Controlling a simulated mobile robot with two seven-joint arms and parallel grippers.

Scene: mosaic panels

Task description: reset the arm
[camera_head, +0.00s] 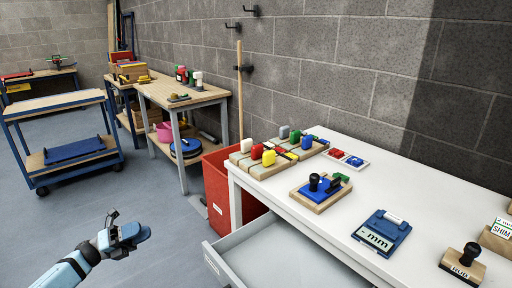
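My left arm comes in from the bottom left, light blue and grey. My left gripper (128,233) is above the grey floor, to the left of the white table (338,180) and its open drawer. It is apart from the table and touches nothing that I can see. Its fingers show small and at an angle, so I cannot tell whether they are open or shut. My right gripper is not in view.
The open drawer (250,247) juts out below the white table, which carries coloured blocks, stamps and a blue "mm" device (382,232). A red bin (217,190) stands beside the table. A blue cart (60,105) and wooden workbench (180,95) stand behind. Floor around the gripper is clear.

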